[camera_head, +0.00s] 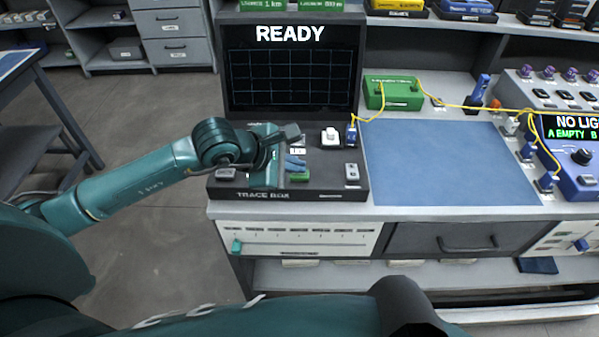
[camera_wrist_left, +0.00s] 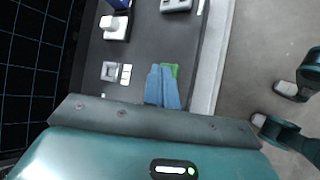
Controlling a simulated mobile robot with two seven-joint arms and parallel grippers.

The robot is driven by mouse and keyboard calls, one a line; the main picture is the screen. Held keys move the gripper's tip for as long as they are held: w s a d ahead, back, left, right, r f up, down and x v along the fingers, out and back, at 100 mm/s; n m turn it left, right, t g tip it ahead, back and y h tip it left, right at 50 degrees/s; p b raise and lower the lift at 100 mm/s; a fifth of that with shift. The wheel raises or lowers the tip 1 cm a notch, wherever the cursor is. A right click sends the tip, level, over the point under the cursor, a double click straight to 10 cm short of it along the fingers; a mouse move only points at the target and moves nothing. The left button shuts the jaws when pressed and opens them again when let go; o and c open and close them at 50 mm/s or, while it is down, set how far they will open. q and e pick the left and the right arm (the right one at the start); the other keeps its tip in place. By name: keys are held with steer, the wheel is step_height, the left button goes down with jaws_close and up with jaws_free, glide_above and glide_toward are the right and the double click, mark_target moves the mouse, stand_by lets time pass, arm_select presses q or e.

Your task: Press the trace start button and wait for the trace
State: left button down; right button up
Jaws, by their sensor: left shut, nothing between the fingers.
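The trace box (camera_head: 330,195) stands at the left end of the bench. Its screen (camera_head: 292,80) reads READY above an empty grid. A green button (camera_head: 299,177) sits near the front of its panel, and it shows in the left wrist view (camera_wrist_left: 174,70) partly behind my fingers. My left gripper (camera_head: 295,165) is over the panel with its blue fingers shut and empty, right by the green button. In the left wrist view the fingertips (camera_wrist_left: 161,68) overlap the button; I cannot tell whether they touch it. My right gripper is out of view.
A white connector block (camera_head: 331,137) and a grey switch (camera_head: 352,173) sit on the panel. A yellow fibre runs from a blue connector (camera_head: 352,135) to a green box (camera_head: 393,93). The blue mat (camera_head: 450,160) is clear. A meter (camera_head: 575,150) stands at the right.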

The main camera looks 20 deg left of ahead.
mark_target(294, 176)
arm_select(q)
steer(key=shift+f+b, duration=0.3)
stand_by(0.5)
steer(key=shift+r, duration=0.15)
steer(key=shift+r+p, duration=0.35)
steer(key=shift+r, duration=0.35)
steer(key=shift+r, duration=0.1)
steer(key=shift+r+p, duration=1.3)
steer(key=shift+r, duration=1.15)
